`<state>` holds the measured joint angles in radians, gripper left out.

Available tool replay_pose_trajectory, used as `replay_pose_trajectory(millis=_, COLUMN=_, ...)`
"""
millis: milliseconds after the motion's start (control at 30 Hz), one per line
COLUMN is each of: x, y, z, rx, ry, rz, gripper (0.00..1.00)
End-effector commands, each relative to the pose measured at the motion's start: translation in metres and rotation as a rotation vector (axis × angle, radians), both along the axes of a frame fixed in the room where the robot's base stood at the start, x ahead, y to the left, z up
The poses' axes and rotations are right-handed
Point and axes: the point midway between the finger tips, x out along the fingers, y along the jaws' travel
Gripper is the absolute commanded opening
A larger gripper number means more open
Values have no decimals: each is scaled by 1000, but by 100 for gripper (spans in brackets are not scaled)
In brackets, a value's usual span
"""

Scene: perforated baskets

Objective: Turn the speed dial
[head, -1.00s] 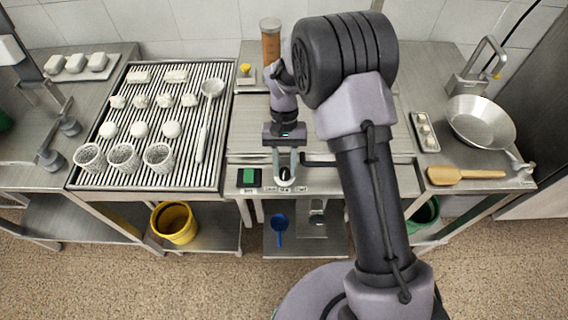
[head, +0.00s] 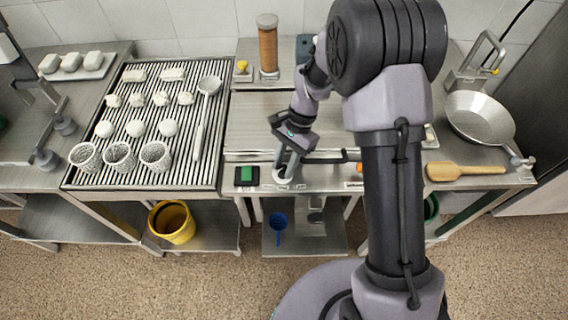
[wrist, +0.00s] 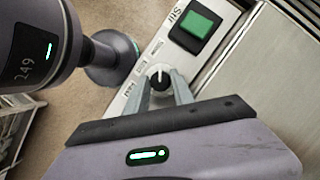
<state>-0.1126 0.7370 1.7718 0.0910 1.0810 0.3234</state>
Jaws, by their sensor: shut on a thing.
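The speed dial is a small black knob (wrist: 160,78) with a white pointer mark, set on a pale panel with small printed labels around it. My gripper (wrist: 161,86) is shut on the knob, with one grey finger on each side of it in the wrist view. In the head view my gripper (head: 285,176) reaches down to the front panel of the middle station, and its fingers hide most of the dial. A green rocker switch (wrist: 195,24) in a black frame sits beside the dial; it also shows in the head view (head: 246,175).
A dark handle bar (head: 330,158) runs close to the right of my gripper. To the left, a slatted rack (head: 75,150) holds perforated baskets (head: 120,157), pale lumps and a ladle. A pan (head: 480,118) and wooden spatula (head: 462,172) lie at right.

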Motion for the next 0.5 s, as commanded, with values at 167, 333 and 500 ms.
replay_pose_trajectory(millis=167, x=-1, y=0, z=-1, rx=0, ry=0, rz=-40, gripper=0)
replay_pose_trajectory(millis=333, x=0, y=0, z=-1, rx=-1, ry=1, rz=-55, gripper=0)
replay_pose_trajectory(millis=500, x=-1, y=0, z=-1, rx=0, ry=0, rz=-56, gripper=0)
